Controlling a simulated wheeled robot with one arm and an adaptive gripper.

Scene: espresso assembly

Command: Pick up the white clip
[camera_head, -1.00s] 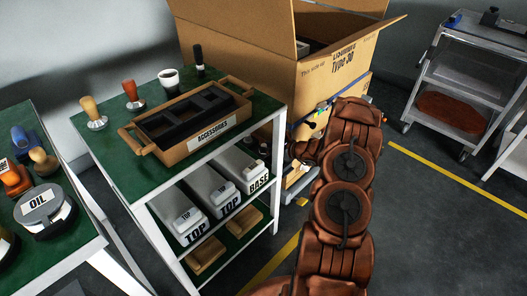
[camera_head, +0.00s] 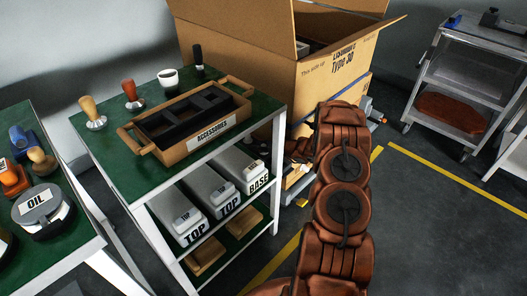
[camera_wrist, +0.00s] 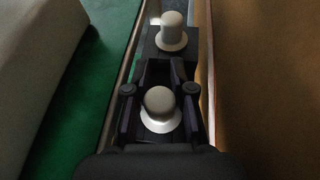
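In the wrist view, two white knob-shaped clips stand in a line in a narrow dark holder. The nearer white clip (camera_wrist: 160,103) has a round top and a wide flange, and sits between the fingers of my gripper (camera_wrist: 160,112). The fingers are apart, one on each side of it; I cannot tell whether they touch its flange. The farther white clip (camera_wrist: 172,30) stands on a dark block (camera_wrist: 176,66) beyond the fingertips. In the head view, my arm reaches to the right end of the shelf unit; the fingers and the clips are hidden there.
A pale block (camera_wrist: 40,70) on a green surface lies left of the gripper; a brown wall (camera_wrist: 255,80) is close on the right. An accessories tray (camera_head: 150,143) is above, and a large cardboard box (camera_head: 335,85) behind.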

